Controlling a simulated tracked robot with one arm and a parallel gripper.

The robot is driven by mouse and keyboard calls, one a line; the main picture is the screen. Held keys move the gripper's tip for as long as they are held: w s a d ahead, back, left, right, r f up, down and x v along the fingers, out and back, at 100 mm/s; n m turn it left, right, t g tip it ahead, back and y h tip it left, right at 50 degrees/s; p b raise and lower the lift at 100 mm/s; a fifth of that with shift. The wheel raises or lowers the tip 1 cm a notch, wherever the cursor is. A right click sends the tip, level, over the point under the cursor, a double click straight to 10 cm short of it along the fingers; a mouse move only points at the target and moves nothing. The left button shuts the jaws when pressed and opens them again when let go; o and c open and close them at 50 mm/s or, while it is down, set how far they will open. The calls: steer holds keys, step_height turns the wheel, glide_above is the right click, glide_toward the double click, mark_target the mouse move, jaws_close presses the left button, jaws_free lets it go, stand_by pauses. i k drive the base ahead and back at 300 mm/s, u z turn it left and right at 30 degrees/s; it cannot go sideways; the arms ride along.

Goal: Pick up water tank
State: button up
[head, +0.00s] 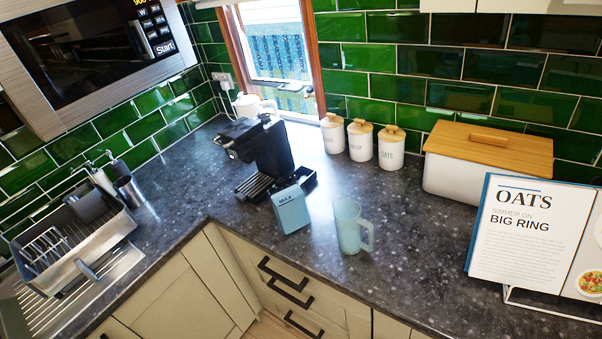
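My gripper is not in view.
A dish rack (75,262) and sink are at left. Several white canisters (360,140) and a wooden-lidded bin (490,145) line the back wall. An open cookbook (515,228) stands at right. A microwave (95,60) hangs upper left.

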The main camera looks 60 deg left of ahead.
mark_target(287, 198)
steer(key=u, duration=0.4)
steer(key=i, duration=0.85)
steer(key=u, duration=0.65)
steer(key=k, duration=0.8)
steer(key=u, duration=0.2)
steer(key=i, duration=0.85)
steer(key=z, duration=0.15)
